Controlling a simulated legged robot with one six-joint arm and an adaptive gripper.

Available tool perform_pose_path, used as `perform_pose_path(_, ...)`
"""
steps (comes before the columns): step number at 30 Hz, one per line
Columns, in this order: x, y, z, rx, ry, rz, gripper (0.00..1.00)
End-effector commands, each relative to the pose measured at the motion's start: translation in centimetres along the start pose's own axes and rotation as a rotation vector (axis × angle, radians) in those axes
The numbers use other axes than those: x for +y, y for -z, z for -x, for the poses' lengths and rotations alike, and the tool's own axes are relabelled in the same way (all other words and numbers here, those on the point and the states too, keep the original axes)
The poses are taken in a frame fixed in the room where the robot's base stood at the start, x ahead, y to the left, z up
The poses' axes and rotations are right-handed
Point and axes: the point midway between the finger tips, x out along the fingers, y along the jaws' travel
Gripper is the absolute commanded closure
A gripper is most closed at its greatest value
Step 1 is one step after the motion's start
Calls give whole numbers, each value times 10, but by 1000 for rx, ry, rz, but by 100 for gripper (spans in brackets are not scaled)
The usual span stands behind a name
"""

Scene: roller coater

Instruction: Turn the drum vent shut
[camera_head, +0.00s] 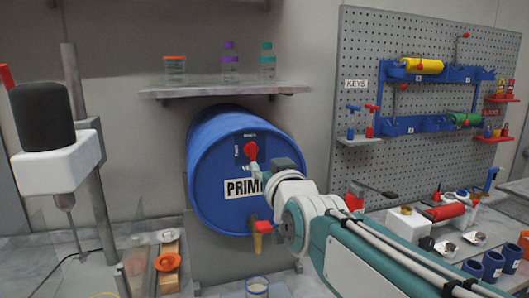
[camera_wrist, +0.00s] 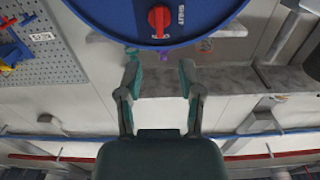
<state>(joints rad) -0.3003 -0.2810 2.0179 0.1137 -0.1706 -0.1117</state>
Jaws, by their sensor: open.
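The blue drum (camera_head: 212,200) lies on its side on a stand, with its round end facing out. A red vent handle (camera_head: 251,150) is on the upper part of that end, with small white lettering around it. In the wrist view the red vent handle (camera_wrist: 158,20) is at the top edge, with the word SHUT to its right. My gripper (camera_head: 270,168) is in front of the drum, just below and right of the handle. In the wrist view my gripper (camera_wrist: 160,78) has its fingers spread with nothing between them, apart from the handle.
A yellow tap (camera_head: 262,228) with a red top sits low on the drum, above a cup (camera_head: 257,287). A shelf (camera_head: 220,91) with bottles is above the drum. A pegboard (camera_head: 425,60) and a bench of tools are right. A mixer (camera_head: 50,140) stands left.

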Motion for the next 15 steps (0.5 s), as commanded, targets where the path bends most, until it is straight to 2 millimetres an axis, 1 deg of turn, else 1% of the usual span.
perform_pose_path(15,1,-2,-80,-4,-1,0,51)
